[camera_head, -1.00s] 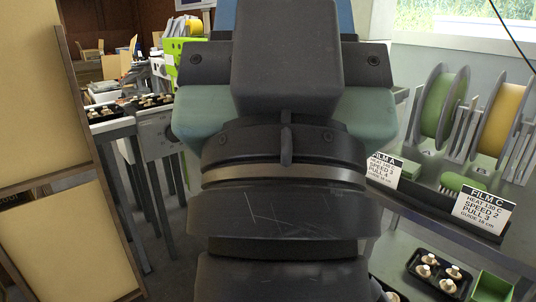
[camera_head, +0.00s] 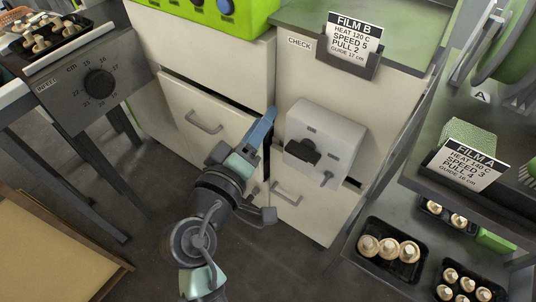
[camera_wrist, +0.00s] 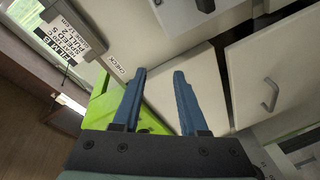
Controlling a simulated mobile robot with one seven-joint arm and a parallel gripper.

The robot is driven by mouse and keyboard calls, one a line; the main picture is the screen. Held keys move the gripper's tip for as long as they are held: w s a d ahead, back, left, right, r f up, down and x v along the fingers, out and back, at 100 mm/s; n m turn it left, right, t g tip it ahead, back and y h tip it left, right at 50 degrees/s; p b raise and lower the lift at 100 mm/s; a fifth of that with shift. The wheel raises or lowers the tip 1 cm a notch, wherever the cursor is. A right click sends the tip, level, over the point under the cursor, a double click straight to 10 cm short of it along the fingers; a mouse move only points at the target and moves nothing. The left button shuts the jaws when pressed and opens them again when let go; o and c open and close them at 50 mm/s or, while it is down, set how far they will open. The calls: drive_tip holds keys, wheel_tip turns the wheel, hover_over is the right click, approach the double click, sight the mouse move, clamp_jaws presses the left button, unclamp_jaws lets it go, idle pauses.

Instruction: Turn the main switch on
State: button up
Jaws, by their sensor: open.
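The main switch looks to be the light grey box (camera_head: 325,143) on the front of the cream cabinet, with a black rotary handle (camera_head: 303,152) and a small lever at its lower right. My gripper (camera_head: 268,116) is left of the box, close to the cabinet front and apart from the handle. Its two blue fingers show spread and empty in the wrist view (camera_wrist: 160,73). A dark part at the top edge of the wrist view may be the handle; I cannot tell for sure.
A partly open drawer (camera_head: 207,117) is behind and left of my gripper. A FILM B card (camera_head: 355,37) stands above the switch box. Mushroom trays (camera_head: 390,250) sit on a shelf at right. A dial panel (camera_head: 93,84) is at left.

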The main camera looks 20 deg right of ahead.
sight(299, 157)
drive_tip(key=s+f+n+g+h+p, duration=0.1)
drive_tip(key=s+f+n+g+h, duration=0.2)
drive_tip(key=s+f, duration=0.55)
drive_tip(key=shift+n+t, duration=0.3)
drive_tip(key=shift+n, duration=0.4)
drive_tip(key=shift+x, duration=4.2)
drive_tip(key=shift+w+a, duration=0.1)
drive_tip(key=shift+w, duration=0.05)
clamp_jaws()
